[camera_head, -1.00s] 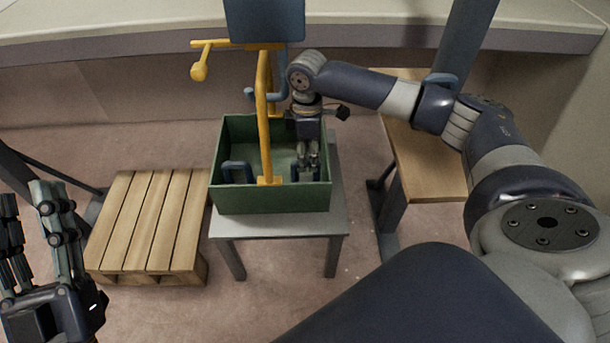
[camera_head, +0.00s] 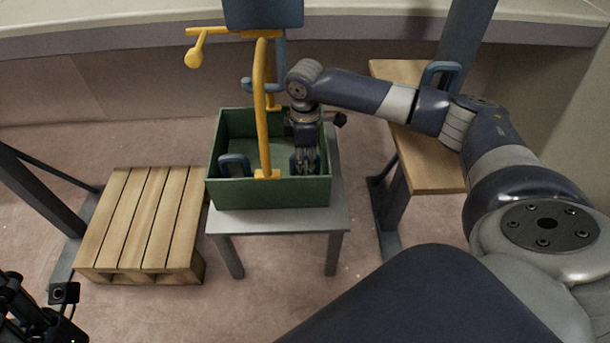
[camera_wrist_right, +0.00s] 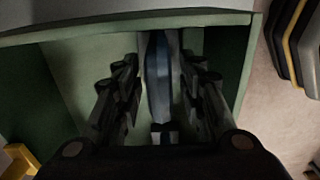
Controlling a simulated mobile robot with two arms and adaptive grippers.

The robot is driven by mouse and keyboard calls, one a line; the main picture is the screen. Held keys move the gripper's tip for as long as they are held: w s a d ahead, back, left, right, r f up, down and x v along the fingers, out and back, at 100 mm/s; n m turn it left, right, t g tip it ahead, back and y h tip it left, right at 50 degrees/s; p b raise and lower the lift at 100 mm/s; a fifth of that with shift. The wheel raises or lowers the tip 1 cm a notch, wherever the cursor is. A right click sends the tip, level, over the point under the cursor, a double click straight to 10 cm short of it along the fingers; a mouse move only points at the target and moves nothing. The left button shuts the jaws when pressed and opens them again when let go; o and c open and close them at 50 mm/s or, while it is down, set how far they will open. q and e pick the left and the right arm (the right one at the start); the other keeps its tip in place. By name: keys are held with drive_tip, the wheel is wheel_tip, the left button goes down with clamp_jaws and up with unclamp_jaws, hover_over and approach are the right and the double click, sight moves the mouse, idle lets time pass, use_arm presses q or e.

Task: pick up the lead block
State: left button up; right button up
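My right gripper (camera_head: 306,160) reaches straight down into the right side of a green crate (camera_head: 270,192). In the right wrist view its fingers (camera_wrist_right: 160,95) stand apart on either side of an upright blue-grey piece (camera_wrist_right: 158,75), which looks like a handle. I take this to be part of the lead block; its body is hidden under the gripper. I see no clear grip on it. Another blue handle (camera_head: 234,165) stands at the crate's left side. My left gripper (camera_head: 40,312) is at the lower left corner, partly cut off.
The crate stands on a grey table (camera_head: 280,222). A wooden pallet (camera_head: 140,225) is at left. A wooden bench (camera_head: 430,165) with a blue handle (camera_head: 440,75) is at right.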

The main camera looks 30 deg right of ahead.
wheel_tip(320, 180, down, 2)
drive_tip(key=shift+f+b, duration=0.15)
drive_tip(key=shift+b, duration=0.4)
clamp_jaws()
drive_tip(key=shift+w+r, duration=0.1)
drive_tip(key=shift+r, duration=0.1)
